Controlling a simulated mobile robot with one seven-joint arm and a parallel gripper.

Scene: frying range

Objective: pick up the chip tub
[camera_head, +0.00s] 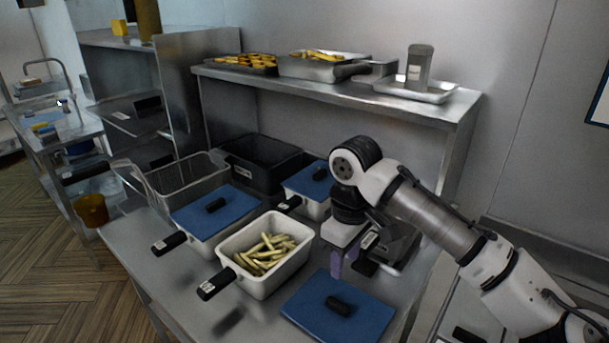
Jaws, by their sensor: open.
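The chip tub (297,262) is a white rectangular tub holding several pale yellow chips (265,254). It stands uncovered on the steel counter, with a black handle (216,284) sticking out at its front left. My gripper (350,266) points down to the right of the tub, apart from it. It is open, and I see nothing between its fingers. How high it is above the counter is hard to tell.
A blue lid (315,311) with a black knob lies in front. Blue-lidded tubs (185,218) (300,182), a wire basket (152,190) and a black container (262,172) crowd the left and back. An overhead shelf (330,85) holds trays.

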